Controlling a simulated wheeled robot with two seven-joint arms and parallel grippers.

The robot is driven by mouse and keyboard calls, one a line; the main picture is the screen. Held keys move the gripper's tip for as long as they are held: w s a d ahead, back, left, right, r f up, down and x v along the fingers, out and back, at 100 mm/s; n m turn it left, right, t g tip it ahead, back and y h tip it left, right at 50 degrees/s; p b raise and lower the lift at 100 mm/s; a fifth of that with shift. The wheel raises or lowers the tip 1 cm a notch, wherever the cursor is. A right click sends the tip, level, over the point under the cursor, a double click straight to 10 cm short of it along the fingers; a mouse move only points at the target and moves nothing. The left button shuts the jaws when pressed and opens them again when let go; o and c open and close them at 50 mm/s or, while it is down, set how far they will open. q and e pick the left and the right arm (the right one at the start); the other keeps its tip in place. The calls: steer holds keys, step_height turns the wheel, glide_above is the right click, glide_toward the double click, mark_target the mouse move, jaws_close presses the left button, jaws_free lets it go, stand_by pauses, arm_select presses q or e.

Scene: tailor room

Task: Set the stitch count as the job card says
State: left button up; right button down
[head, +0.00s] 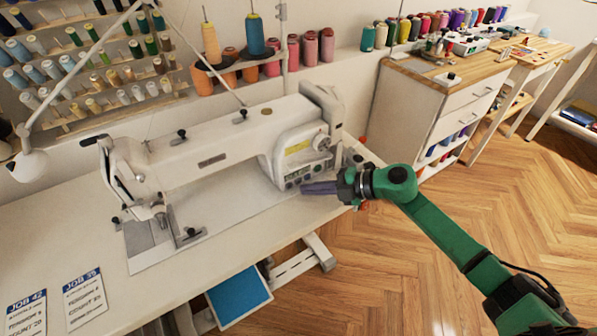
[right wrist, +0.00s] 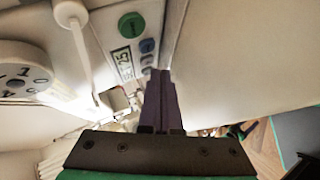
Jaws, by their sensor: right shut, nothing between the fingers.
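The white sewing machine (head: 225,145) stands on the table, its control panel (head: 298,176) at the right end. My right gripper (head: 304,188) is shut and empty, its purple fingertips at the panel's lower edge. In the right wrist view the fingertips (right wrist: 160,72) are close to the small round buttons (right wrist: 147,46); whether they touch one, I cannot tell. A small display (right wrist: 122,63) and a green button (right wrist: 131,25) sit beside these; the display's digits are not clear. Two job cards, JOB 42 (head: 26,314) and JOB 35 (head: 85,298), lie at the table's left; their small print is hard to read.
A numbered white dial (right wrist: 20,83) is at the left in the right wrist view. Thread spools fill the rack (head: 100,85) behind the machine. A wooden-topped cabinet (head: 425,105) stands at the right. A blue pad (head: 240,295) is below the table's front edge.

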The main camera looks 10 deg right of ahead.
mark_target(325, 213)
steer(key=shift+s, duration=0.1)
steer(key=s+p, duration=0.1)
steer(key=s, duration=0.1)
steer(key=s+d+p, duration=0.2)
steer(key=s, duration=0.1)
steer(key=shift+s+d+r, duration=0.1)
steer(key=shift+s+d, duration=0.05)
steer(key=shift+s, duration=0.15)
stand_by(0.7)
